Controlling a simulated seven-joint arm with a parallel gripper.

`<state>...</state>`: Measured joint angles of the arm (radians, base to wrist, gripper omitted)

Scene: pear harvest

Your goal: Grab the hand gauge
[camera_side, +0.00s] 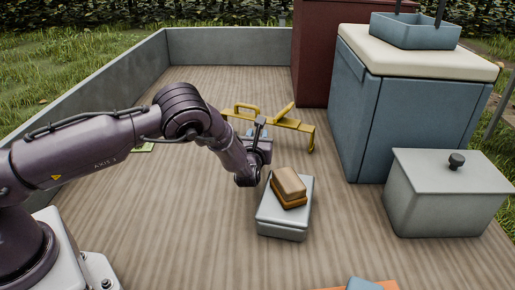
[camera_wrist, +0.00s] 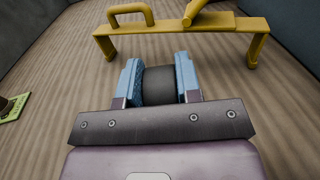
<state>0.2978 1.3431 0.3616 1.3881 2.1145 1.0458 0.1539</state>
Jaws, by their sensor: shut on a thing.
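My gripper (camera_side: 257,134) is in the middle of the wooden deck, just in front of a yellow frame. In the wrist view, its two blue fingers (camera_wrist: 157,72) are shut on a dark grey round thing (camera_wrist: 158,85), one finger against each side. This may be the hand gauge, but its full shape is hidden. In the side view, a dark upright part (camera_side: 260,122) shows at the fingers. The yellow frame (camera_side: 278,122) has legs, a loop handle and a slanted piece; in the wrist view (camera_wrist: 190,25) it stands beyond the fingers, apart from them.
A grey box (camera_side: 283,226) with brown and orange slabs on top (camera_side: 289,184) stands close to the right of my gripper. A grey lidded chest (camera_side: 440,200) and a blue cabinet (camera_side: 352,110) stand farther right. A green card (camera_wrist: 14,107) lies at left. The front deck is mostly clear.

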